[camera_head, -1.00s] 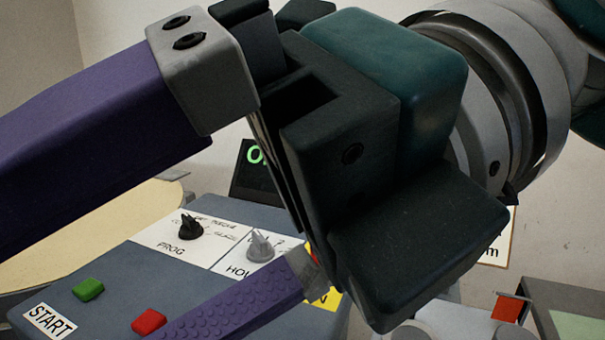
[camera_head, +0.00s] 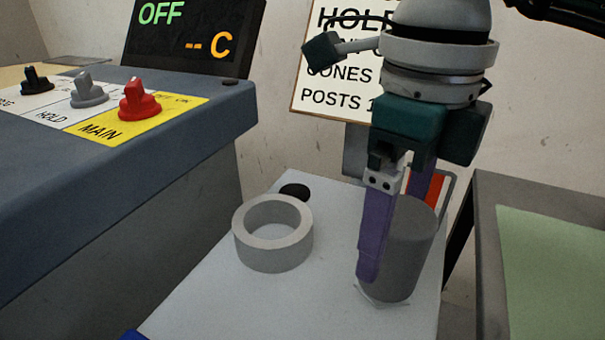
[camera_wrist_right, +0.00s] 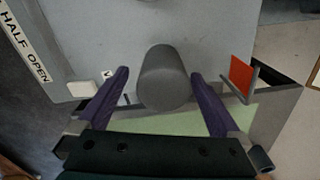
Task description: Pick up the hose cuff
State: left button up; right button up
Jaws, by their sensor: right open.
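A dark grey upright cylinder (camera_head: 410,240), which I take to be the hose cuff, stands on a pale grey tabletop (camera_head: 215,290). My right gripper (camera_head: 393,240) points down with its purple fingers on either side of the cylinder; the far finger is partly hidden behind it. The right wrist view shows the cylinder (camera_wrist_right: 164,78) between the open fingers of my right gripper (camera_wrist_right: 160,80), with gaps on both sides. A lighter grey, open ring (camera_head: 272,252) lies to the left on the same tabletop. My left gripper is not in view.
A blue-grey control panel (camera_head: 150,150) with a red MAIN knob (camera_head: 140,100) and an OFF display (camera_head: 190,35) stands at left. A green-topped table (camera_head: 550,260) is at right. A red patch (camera_wrist_right: 241,75) on a small upright frame stands close to the right finger.

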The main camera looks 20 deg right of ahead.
aim_at(390, 256)
jog(key=f, duration=0.5)
jog(key=shift+d+b, duration=0.2)
jog(key=shift+b, duration=0.15)
jog(key=c, duration=1.4)
jog(key=shift+r, duration=0.1)
jog(key=shift+c, duration=0.2)
